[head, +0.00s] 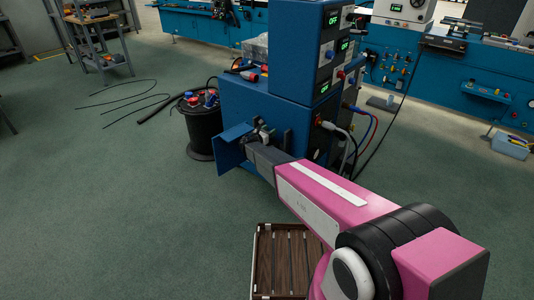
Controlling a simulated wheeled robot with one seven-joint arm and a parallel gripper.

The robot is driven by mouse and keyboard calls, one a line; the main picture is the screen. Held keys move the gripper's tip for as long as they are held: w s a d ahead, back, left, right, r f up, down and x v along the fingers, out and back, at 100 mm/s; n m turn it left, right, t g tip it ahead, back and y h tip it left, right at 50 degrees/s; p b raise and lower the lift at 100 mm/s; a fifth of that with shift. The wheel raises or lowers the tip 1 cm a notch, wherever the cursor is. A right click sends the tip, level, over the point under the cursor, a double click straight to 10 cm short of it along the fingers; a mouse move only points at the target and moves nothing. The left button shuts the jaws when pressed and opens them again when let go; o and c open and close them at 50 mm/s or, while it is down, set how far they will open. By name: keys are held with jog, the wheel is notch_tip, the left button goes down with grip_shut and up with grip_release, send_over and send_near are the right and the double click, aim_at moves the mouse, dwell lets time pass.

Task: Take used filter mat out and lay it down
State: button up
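The blue welder cabinet (258,112) stands in the middle of the head view, with a blue flap (232,148) standing out from its lower left side. My pink arm reaches in from the lower right. My gripper (263,134) is at the cabinet's lower front, beside the flap. The gripper is small and partly hidden by my wrist, so I cannot tell whether its fingers are open or shut. I cannot make out the used filter mat. A small pale shape shows at the gripper, but I cannot tell what it is.
A slatted brown crate (263,262) sits on the floor at the bottom, partly behind my arm. A black drum (203,128) stands left of the cabinet, near loose black cables (130,97). Cables hang right of the cabinet. The green floor at left is mostly clear.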

jog(key=o, duration=0.5)
jog(key=shift+r, duration=0.45)
jog(key=shift+w+r, duration=0.1)
jog(key=shift+r, duration=0.05)
jog(key=v, duration=1.1)
jog(key=s+d+m+g+y, duration=0.1)
jog(key=s+d+m+g, duration=0.4)
jog(key=s+d+m, duration=0.45)
jog(key=s+d+m+g+y, duration=0.1)
jog(key=s+d+m+g, duration=0.4)
jog(key=d, duration=0.8)
jog(key=s+d+r+m+g+y, duration=0.1)
jog(key=s+m+y, duration=0.2)
jog(key=s+m, duration=0.1)
jog(key=s+d+r+m+g+y, duration=0.1)
jog(key=s+d+m+y, duration=0.1)
jog(key=s+m, duration=0.3)
jog(key=s+d+r+m+g+y, duration=0.1)
jog(key=s+d+m+g+y, duration=0.1)
jog(key=s+m+y, duration=0.2)
jog(key=shift+s+d+m, duration=0.1)
jog(key=shift+s+m, duration=0.45)
jog(key=shift+s, duration=0.15)
